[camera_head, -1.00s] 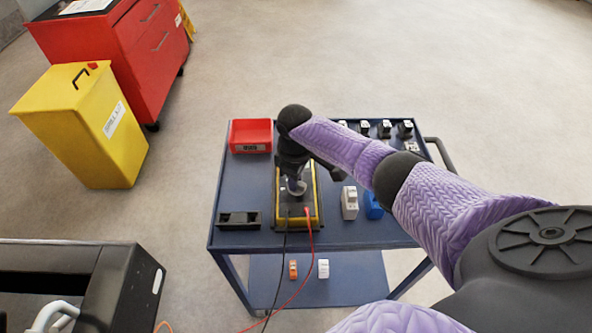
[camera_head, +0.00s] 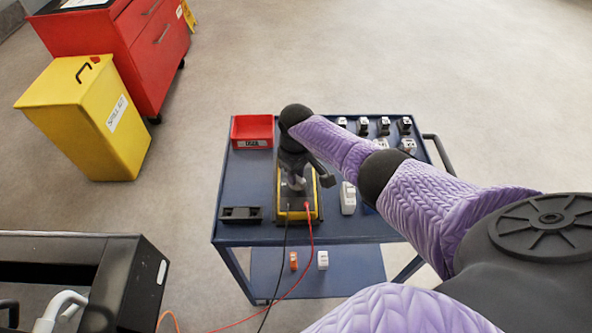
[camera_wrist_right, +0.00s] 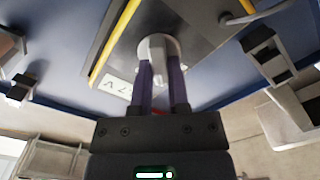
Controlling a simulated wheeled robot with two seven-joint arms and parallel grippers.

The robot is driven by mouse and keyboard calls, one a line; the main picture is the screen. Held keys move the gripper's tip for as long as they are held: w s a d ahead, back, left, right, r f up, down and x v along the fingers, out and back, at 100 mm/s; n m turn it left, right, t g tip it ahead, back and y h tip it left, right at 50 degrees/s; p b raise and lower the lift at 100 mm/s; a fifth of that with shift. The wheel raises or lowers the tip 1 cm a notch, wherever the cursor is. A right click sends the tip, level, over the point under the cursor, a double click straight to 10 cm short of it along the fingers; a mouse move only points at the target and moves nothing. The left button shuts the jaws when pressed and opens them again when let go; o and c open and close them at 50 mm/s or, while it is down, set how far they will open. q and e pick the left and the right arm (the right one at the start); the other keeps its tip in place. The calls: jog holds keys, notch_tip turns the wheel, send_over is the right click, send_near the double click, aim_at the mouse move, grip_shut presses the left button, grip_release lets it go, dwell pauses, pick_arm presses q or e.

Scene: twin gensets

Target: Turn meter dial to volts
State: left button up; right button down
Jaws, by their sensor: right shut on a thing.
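The meter (camera_head: 299,206) is a dark box with yellow edges, lying on the blue cart's top. A black and a red lead come out of its near end. Its round grey dial (camera_wrist_right: 158,44) has a raised bar and shows in the right wrist view. My right gripper (camera_head: 296,187) points down over the meter. In the right wrist view its two fingers (camera_wrist_right: 162,72) are shut on the dial's bar. A white label (camera_wrist_right: 118,88) ending in "V" is partly visible beside the dial; the dial's setting cannot be read. My left gripper is not in view.
The blue cart (camera_head: 340,228) also bears a red bin (camera_head: 252,131), a black tray (camera_head: 241,215), a white device (camera_head: 348,198) and several black-and-white parts at the back right. A yellow bin (camera_head: 88,118) and red cabinet (camera_head: 155,47) stand left on open floor.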

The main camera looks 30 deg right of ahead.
jog(key=c, duration=0.6)
grip_release()
jog(key=shift+r, duration=0.1)
notch_tip(320, 180, up, 10)
jog(key=p, duration=0.5)
